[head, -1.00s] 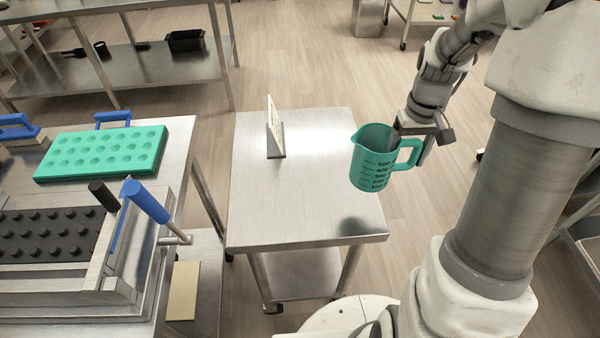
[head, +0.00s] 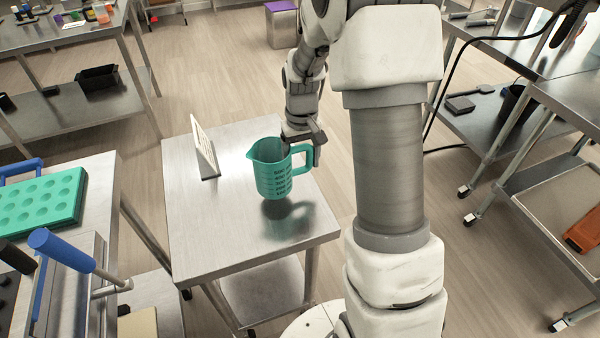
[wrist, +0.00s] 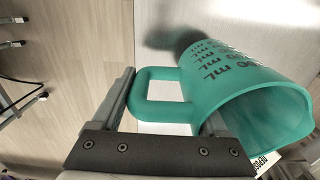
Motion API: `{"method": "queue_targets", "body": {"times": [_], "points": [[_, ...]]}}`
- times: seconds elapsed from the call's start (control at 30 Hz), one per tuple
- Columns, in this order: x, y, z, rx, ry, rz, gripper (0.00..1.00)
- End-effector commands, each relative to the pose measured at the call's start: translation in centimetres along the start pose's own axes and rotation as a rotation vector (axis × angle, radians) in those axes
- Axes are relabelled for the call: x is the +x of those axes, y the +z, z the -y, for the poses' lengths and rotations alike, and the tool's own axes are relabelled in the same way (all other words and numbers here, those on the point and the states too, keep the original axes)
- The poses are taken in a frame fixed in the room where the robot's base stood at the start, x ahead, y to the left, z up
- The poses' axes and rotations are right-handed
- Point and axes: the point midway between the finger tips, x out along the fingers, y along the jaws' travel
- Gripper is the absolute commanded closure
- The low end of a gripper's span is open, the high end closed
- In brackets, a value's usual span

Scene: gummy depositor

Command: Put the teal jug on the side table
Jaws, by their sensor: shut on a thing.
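The teal jug (head: 272,175) is upright, with dark volume marks on its side and its handle toward the right. My gripper (head: 303,150) is shut on the jug at its handle side. In the wrist view, the jug (wrist: 235,90) shows its handle between the fingers of my gripper (wrist: 168,108); the right finger passes at the jug's rim. The side table (head: 215,225) is a steel table directly below the jug. A dark reflection of the jug lies on its top. The jug's base is close over the table; I cannot tell if it touches.
A white sign (head: 204,150) stands on the table left of the jug. The table's front part is clear. A bench with a teal mould (head: 40,203) and a blue-handled machine (head: 62,248) is at left. Steel shelving (head: 535,150) is at right.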

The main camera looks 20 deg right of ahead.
Motion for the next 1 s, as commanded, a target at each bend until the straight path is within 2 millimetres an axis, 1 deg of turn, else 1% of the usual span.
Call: {"method": "queue_targets", "body": {"times": [0.13, 0.33, 0.6, 0.73, 0.77, 0.8, 0.87, 1.0], "points": [[1.1, -0.1, 0.2, 0.001, 0.000, 0.003, 1.00], [4.0, -0.1, 0.1, 0.001, 0.000, 0.002, 1.00], [4.1, -0.1, 0.1, 0.001, 0.000, -0.001, 1.00], [4.6, -0.1, 0.1, 0.001, 0.000, 0.000, 1.00], [4.4, -0.1, 0.1, 0.001, 0.000, 0.000, 0.18], [4.4, -0.1, 0.1, 0.001, 0.000, 0.000, 0.11], [4.4, -0.1, 0.1, 0.001, 0.000, 0.000, 0.00], [4.4, -0.1, 0.1, 0.001, 0.000, 0.000, 0.00]]}}
